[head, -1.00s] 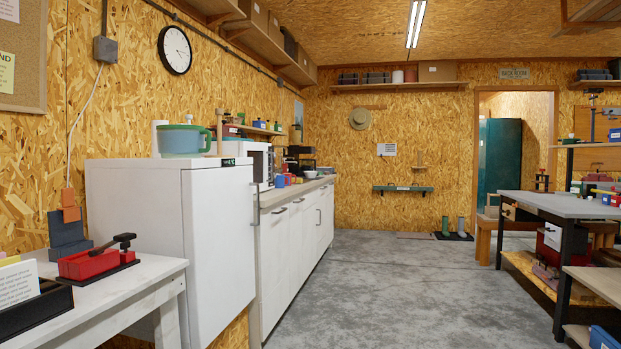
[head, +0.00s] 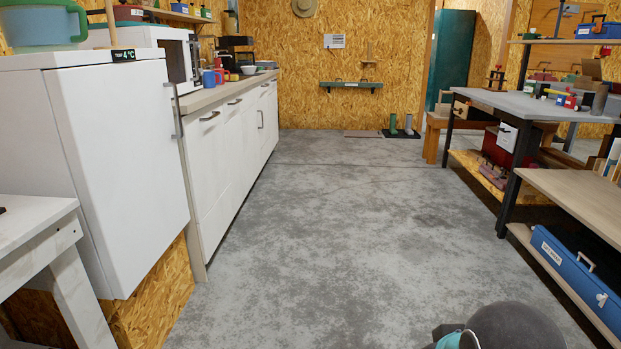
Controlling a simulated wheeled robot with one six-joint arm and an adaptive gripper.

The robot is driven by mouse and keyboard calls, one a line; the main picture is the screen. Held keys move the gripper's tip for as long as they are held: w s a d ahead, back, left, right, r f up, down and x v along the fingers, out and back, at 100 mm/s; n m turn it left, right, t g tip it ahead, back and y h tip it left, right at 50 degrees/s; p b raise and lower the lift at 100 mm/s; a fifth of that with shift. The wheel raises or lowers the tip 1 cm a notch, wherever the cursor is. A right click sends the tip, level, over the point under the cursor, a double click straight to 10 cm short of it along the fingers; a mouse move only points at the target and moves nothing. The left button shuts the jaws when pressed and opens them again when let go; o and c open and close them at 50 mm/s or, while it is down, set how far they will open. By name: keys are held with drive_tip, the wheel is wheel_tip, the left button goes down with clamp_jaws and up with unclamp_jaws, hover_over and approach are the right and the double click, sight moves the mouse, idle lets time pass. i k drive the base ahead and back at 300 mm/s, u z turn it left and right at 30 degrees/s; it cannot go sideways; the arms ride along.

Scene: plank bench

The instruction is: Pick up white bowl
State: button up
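A small white bowl (head: 248,70) sits on the far part of the counter (head: 222,91) along the left wall, close to the coloured mugs. It looks very small from here, so its details are hard to tell. A rounded grey part of my arm with a teal ring shows at the bottom edge, right of centre. My gripper is not in view.
A white fridge (head: 122,150) stands at the near left, beside a white table (head: 40,240). A microwave (head: 165,55) and blue and red mugs (head: 211,78) are on the counter. Workbenches (head: 530,105) line the right. The concrete floor (head: 320,220) between is clear.

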sight(246, 70)
drive_tip(key=z, duration=0.25)
drive_tip(key=i, duration=1.85)
drive_tip(key=z, duration=0.2)
drive_tip(key=i, duration=3.8)
drive_tip(key=u, duration=0.85)
drive_tip(key=i, duration=1.45)
drive_tip(key=u, duration=1.15)
